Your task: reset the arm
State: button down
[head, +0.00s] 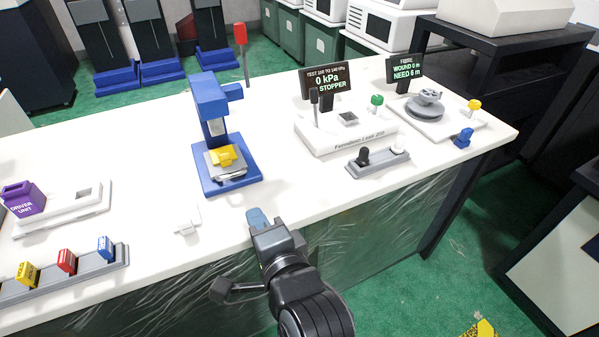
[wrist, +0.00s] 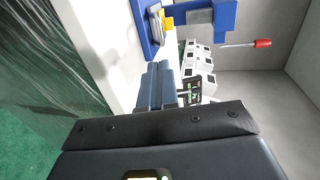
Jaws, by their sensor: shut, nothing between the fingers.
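My gripper (head: 257,217) is at the front edge of the white bench, in front of the blue press. Its blue fingers point towards the bench, and they also show in the wrist view (wrist: 157,85), close together with nothing held between them. My dark arm reaches up from the bottom of the head view. No other object touches the fingers as far as I can see.
The white bench (head: 130,140) holds a blue press (head: 212,120) with a red-knobbed lever (head: 240,35), a leak tester (head: 345,135), a turntable fixture (head: 427,105), a purple unit (head: 22,198) and a rack of coloured blocks (head: 66,262). A small white piece (head: 187,224) lies left of my gripper.

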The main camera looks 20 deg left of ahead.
jog(key=shift+d, duration=0.1)
jog(key=s+d+f+n+t+h, duration=0.1)
jog(key=s+d+f+t+h, duration=0.25)
jog(key=d, duration=0.95)
jog(key=s+d+f+n+t+h, duration=0.15)
jog(key=s+d+f, duration=0.35)
jog(key=d, duration=0.8)
jog(key=s+d+r+n+h, duration=0.2)
jog(key=s+d+r+h, duration=0.1)
jog(key=s+d+r, duration=0.3)
jog(key=s+d+r+n+h, duration=0.3)
jog(key=s+d, duration=0.7)
jog(key=s, duration=0.5)
notch_tip(320, 180, up, 3)
jog(key=shift+d+f+h, duration=0.15)
jog(key=shift+d+h, duration=0.05)
jog(key=shift+h, duration=0.3)
